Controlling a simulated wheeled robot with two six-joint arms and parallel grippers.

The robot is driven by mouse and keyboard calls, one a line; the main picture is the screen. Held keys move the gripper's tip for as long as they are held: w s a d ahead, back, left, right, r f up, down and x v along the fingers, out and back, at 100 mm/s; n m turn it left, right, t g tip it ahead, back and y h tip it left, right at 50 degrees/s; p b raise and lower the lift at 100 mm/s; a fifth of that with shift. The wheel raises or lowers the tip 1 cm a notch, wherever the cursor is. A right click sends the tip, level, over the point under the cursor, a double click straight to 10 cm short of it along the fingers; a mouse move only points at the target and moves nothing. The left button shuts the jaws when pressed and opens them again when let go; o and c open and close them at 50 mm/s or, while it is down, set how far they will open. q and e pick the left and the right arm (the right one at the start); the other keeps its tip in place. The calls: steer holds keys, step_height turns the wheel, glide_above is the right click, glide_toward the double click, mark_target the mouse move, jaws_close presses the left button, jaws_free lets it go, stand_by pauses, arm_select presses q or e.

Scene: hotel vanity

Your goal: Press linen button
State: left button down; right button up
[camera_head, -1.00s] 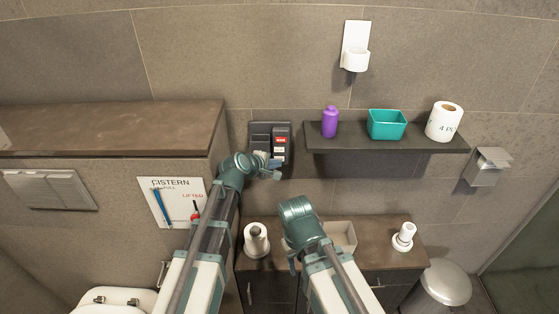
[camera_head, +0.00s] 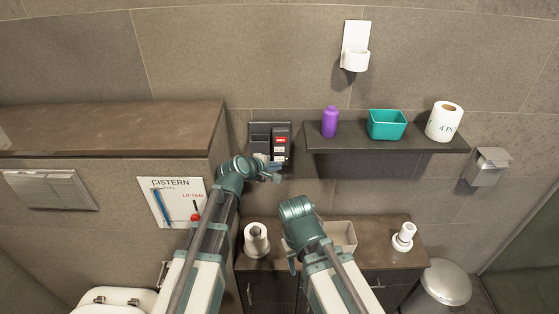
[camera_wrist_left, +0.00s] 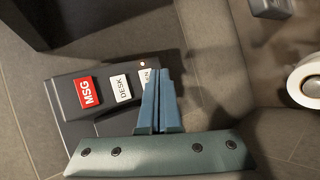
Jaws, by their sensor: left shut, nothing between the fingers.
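A dark wall panel (camera_head: 262,129) is mounted left of the shelf. In the left wrist view, the panel (camera_wrist_left: 72,103) carries a red MSG button (camera_wrist_left: 87,92), a white DESK button (camera_wrist_left: 121,88) and a white button whose visible letters end in "EN" (camera_wrist_left: 147,76). My left gripper (camera_head: 275,171) is shut and empty at the panel's lower edge. Its blue fingertips (camera_wrist_left: 157,74) overlap the "EN" button and hide part of it; I cannot tell whether they touch it. My right gripper (camera_head: 291,264) is low and mostly hidden by its arm.
A dark shelf (camera_head: 400,145) right of the panel holds a purple bottle (camera_head: 330,122), a teal bin (camera_head: 387,124) and a paper roll (camera_head: 444,121). Below, a brown counter (camera_head: 375,232) holds rolls and a box. A cistern sign (camera_head: 172,203) is at left.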

arm_select(q)
steer(key=s, duration=0.5)
steer(key=shift+s, duration=0.4)
steer(key=s+a+f+m+g+y, duration=0.2)
steer(key=s+f+m+g+y, duration=0.2)
steer(key=s+m, duration=0.4)
steer(key=s+a+f+m+g+y, duration=0.3)
steer(key=s+f+m+g, duration=0.2)
steer(key=s, duration=1)
steer(key=m+g, duration=0.1)
steer(key=m, duration=0.2)
steer(key=shift+s+f+y, duration=0.35)
steer(key=shift+f+y, duration=0.05)
